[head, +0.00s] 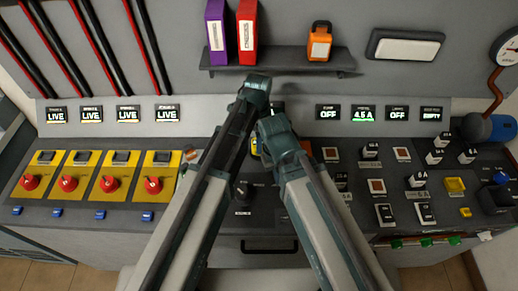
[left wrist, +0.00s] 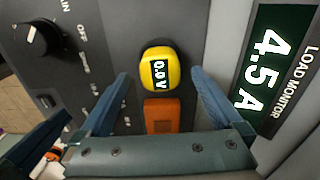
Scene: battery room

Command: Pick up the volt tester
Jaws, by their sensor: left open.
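The volt tester (left wrist: 159,69) has a rounded yellow head with a dark display reading 0.0 V. An orange block (left wrist: 163,116) adjoins it in the left wrist view; I cannot tell whether it is part of it. My left gripper (left wrist: 159,80) is open, one finger on each side of the tester, with a gap on both sides. In the head view only a sliver of yellow shows between my arms, which hide the left gripper. A dark blue part, possibly of my right gripper, shows at the lower left of the left wrist view; its fingers are unclear.
The load monitor display (left wrist: 262,75) reads 4.5 A beside the tester; it also shows in the head view (head: 364,113). A black knob (left wrist: 42,38) is on the panel. Red switches on yellow plates (head: 109,184) line the left. Binders and an orange device (head: 319,43) stand on a shelf above.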

